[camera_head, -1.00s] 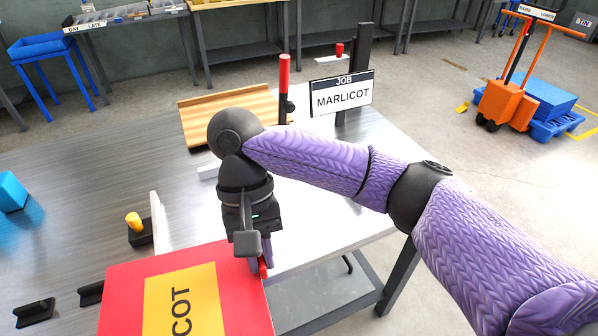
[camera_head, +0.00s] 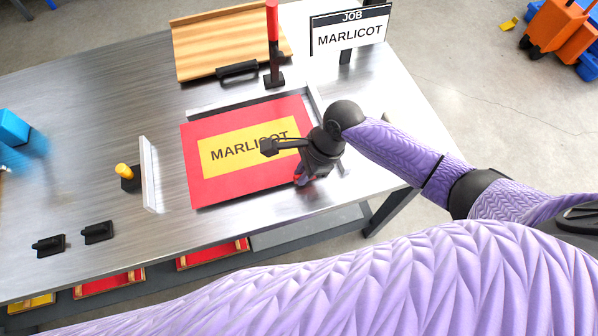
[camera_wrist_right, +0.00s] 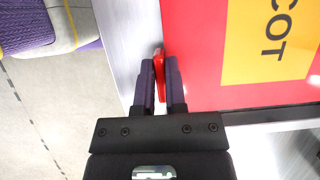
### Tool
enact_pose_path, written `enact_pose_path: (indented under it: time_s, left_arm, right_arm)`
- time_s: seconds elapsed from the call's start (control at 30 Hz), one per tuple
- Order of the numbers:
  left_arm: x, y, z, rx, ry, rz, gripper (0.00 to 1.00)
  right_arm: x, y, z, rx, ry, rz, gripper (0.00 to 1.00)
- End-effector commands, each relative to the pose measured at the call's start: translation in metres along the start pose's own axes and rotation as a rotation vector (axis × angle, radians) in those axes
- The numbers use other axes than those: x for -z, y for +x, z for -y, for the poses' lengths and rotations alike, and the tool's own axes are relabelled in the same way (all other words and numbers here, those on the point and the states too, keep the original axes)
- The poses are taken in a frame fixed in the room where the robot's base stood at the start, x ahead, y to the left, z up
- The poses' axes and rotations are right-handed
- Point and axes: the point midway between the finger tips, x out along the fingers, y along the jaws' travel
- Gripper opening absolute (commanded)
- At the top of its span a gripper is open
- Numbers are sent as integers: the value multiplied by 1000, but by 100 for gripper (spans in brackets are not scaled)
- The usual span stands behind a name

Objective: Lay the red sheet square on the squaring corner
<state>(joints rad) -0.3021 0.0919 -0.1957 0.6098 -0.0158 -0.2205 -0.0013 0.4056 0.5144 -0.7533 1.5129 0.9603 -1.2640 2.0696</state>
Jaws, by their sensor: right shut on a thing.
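The red sheet (camera_head: 196,192), with a yellow MARLICOT panel, lies roughly level over the bench inside the squaring corner. The squaring corner's pale rails (camera_head: 222,105) run along the sheet's back and right edges, nearly parallel to them. I cannot tell whether the sheet touches the rails or rests fully flat. My right gripper (camera_head: 303,178) is at the sheet's front right. In the right wrist view, its fingers (camera_wrist_right: 161,72) are shut on a red tab at the edge of the sheet (camera_wrist_right: 195,50).
A wooden board (camera_head: 205,50), a red-handled post (camera_head: 273,45) and the JOB MARLICOT sign (camera_head: 349,32) stand behind. A pale upright plate (camera_head: 148,172), a yellow-knobbed block (camera_head: 127,177) and black clips (camera_head: 97,233) are left.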

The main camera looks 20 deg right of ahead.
Motion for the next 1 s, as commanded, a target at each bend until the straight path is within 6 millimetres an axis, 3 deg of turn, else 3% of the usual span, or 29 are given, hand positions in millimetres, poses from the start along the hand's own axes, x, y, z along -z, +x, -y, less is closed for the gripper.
enact_pose_path:
  time_s: [0.07,0.37,0.4,0.53,0.83,1.0]
  left_arm:
    - [-2,12,2,3,0,3,49]
    - [3,8,4,5,5,-9,49]
    - [3,8,3,4,5,-10,49]
    - [3,8,2,2,4,-10,49]
    - [3,7,-1,-2,1,-8,49]
    - [5,-15,0,0,1,-11,49]
  right_arm:
    - [7,17,0,-1,1,0,0]
    - [7,17,0,-1,-1,0,0]
    - [7,16,0,-1,-1,-1,23]
    - [7,16,0,-1,-1,-1,49]
    - [6,13,0,0,-2,-1,49]
    - [4,-28,0,2,-2,-1,49]
